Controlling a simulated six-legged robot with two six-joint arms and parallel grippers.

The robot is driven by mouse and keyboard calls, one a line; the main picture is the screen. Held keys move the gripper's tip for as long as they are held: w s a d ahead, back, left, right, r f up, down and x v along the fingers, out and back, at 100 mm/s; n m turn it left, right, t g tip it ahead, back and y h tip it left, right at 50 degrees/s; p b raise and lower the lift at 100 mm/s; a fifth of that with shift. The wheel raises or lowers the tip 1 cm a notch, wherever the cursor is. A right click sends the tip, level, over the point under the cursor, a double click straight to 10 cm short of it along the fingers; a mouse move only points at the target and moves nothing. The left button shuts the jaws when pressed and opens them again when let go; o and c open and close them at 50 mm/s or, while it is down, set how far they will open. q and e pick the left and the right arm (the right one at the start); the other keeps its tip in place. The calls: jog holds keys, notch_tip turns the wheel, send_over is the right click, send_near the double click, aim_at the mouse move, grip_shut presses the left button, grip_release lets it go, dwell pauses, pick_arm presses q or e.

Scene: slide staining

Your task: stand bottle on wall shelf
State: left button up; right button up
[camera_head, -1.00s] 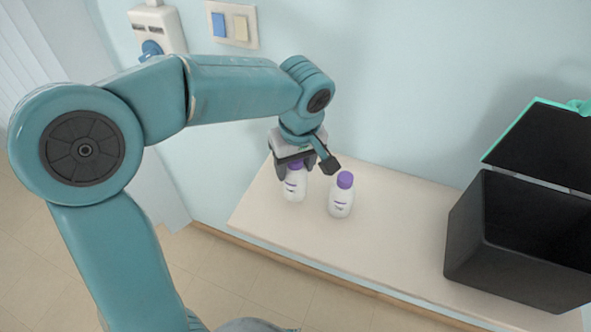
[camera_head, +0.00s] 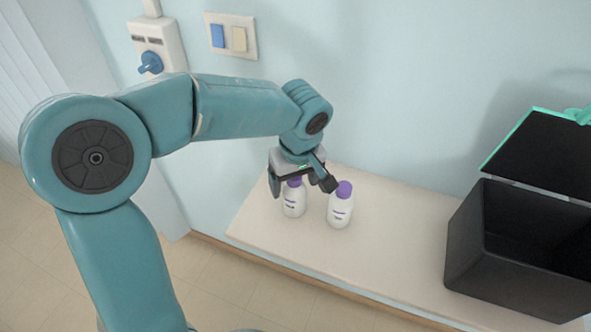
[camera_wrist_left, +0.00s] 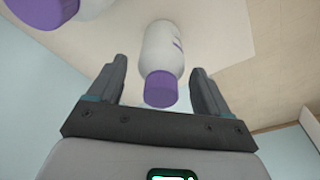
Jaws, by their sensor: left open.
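Two white bottles with purple caps stand upright on the pale wall shelf (camera_head: 390,240). The left bottle (camera_head: 294,202) is under my left gripper (camera_head: 302,188), its cap partly hidden by the gripper. In the left wrist view this bottle (camera_wrist_left: 162,50) lies between the two fingers of the left gripper (camera_wrist_left: 160,78), with a gap on each side. The left gripper is open and holds nothing. The right bottle (camera_head: 340,210) stands a little to the right, close to a fingertip in the head view; its purple cap (camera_wrist_left: 45,10) shows at the wrist view's upper left.
A black open box (camera_head: 500,250) with a raised lid (camera_head: 545,155) stands on the right part of the shelf. The shelf between the bottles and the box is clear. A blue-and-cream switch plate (camera_head: 230,37) and a wall unit with a blue knob (camera_head: 152,62) are on the wall.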

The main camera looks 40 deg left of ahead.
aim_at(298, 190)
pick_arm(q)
notch_tip(298, 190, up, 12)
jog(key=d, duration=0.1)
jog(key=shift+s+d, duration=0.25)
jog(key=shift+s, duration=0.2)
